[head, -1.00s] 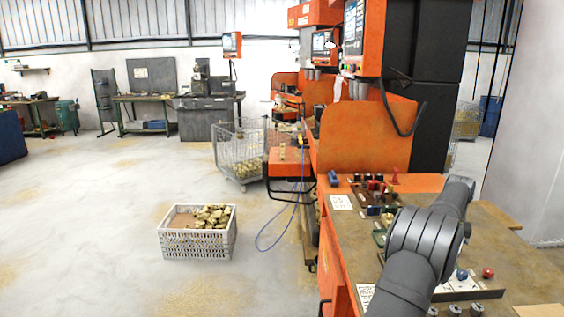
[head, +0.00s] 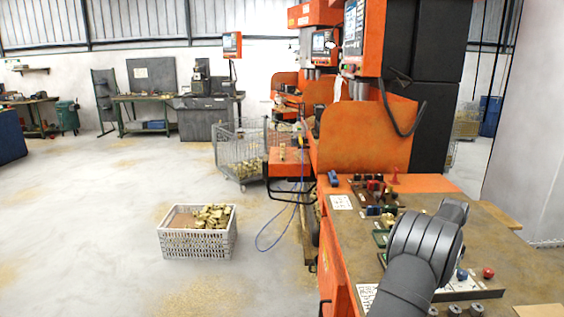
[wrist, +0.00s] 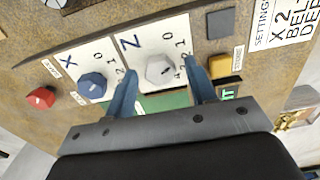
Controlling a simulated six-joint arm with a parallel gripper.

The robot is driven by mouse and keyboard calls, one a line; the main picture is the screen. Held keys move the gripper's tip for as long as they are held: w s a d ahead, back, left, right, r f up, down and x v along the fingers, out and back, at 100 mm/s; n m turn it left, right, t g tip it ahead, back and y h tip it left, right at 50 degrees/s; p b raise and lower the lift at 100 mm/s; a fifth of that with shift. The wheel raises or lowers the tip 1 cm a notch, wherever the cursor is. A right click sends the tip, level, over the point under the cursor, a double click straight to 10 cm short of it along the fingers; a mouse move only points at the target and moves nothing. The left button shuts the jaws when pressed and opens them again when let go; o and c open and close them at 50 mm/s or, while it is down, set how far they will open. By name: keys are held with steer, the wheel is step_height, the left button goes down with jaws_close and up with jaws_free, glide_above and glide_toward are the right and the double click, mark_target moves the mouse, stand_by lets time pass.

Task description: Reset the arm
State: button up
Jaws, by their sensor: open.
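My gripper (wrist: 161,92) is open in the wrist view, with its two blue fingers apart and nothing between them touching. Beyond the fingertips is the control panel (wrist: 215,75) with a white Z dial (wrist: 159,69) marked 0 and 1. A blue X dial (wrist: 91,86) lies left of the left finger, and a red knob (wrist: 41,97) is farther left. A yellow button (wrist: 221,65) and a black button (wrist: 221,23) are on the right. In the head view my arm reaches over the bench (head: 350,235); my gripper is hidden there.
An orange drilling machine (head: 365,135) stands behind the bench. The bench holds several small fixtures, a blue knob (head: 462,274) and a red knob (head: 488,272). A white crate of brass parts (head: 198,240) sits on the floor at left, with open floor around it.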

step_height(320, 180, up, 16)
steer(key=shift+r, duration=0.2)
stand_by(0.4)
steer(key=o, duration=1.1)
steer(key=s+a+f, duration=0.2)
steer(key=s, duration=0.8)
steer(key=s+a+f, duration=0.2)
steer(key=s+a, duration=0.1)
steer(key=s, duration=0.7)
steer(key=f, duration=0.9)
steer(key=shift+w+d+f, duration=0.1)
steer(key=shift+w+d, duration=0.05)
steer(key=shift+w, duration=0.1)
step_height(320, 180, up, 10)
steer(key=shift+r, duration=0.1)
